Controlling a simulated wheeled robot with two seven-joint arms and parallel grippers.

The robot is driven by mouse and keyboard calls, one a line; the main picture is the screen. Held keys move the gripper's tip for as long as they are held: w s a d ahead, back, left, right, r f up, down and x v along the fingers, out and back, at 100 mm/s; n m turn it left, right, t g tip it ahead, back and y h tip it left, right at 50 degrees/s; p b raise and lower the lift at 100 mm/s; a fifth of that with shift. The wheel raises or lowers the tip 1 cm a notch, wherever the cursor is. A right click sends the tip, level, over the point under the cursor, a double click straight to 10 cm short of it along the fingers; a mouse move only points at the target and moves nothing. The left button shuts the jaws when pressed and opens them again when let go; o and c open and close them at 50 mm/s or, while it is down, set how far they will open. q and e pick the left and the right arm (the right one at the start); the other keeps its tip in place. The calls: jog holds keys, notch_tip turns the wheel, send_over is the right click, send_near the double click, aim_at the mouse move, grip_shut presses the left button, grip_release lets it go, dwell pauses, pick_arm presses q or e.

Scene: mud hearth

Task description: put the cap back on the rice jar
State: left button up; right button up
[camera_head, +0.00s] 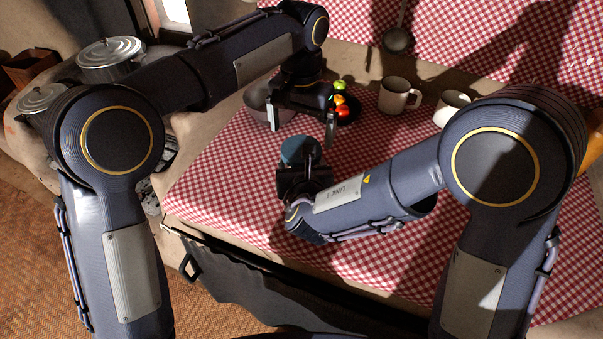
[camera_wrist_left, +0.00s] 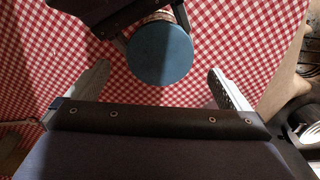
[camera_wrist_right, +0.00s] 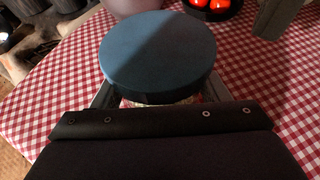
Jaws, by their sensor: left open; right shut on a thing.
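The rice jar (camera_wrist_right: 188,99) is mostly hidden under its round blue cap; a strip of its side shows in the right wrist view, and another in the left wrist view (camera_wrist_left: 157,15). The blue cap (camera_head: 299,150) lies flat on top of the jar; I cannot tell whether it is fully seated. It also shows in the left wrist view (camera_wrist_left: 160,54) and right wrist view (camera_wrist_right: 158,52). My right gripper (camera_head: 300,168) is shut on the jar, below the cap. My left gripper (camera_head: 302,120) is open and empty, just beyond the cap, its fingers apart from it.
A bowl (camera_head: 262,106) stands behind my left gripper, with a dark dish of red, orange and green fruit (camera_head: 342,104) beside it. The checked cloth (camera_head: 225,170) is clear at the left front.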

aim_at(301, 144)
pick_arm(q)
notch_tip(301, 144, up, 4)
jog(key=n, duration=0.5)
jog(key=shift+f, duration=0.25)
jog(key=shift+f, duration=4.05)
jog(key=c, duration=1)
jog(key=m, duration=0.3)
jog(key=o, duration=1)
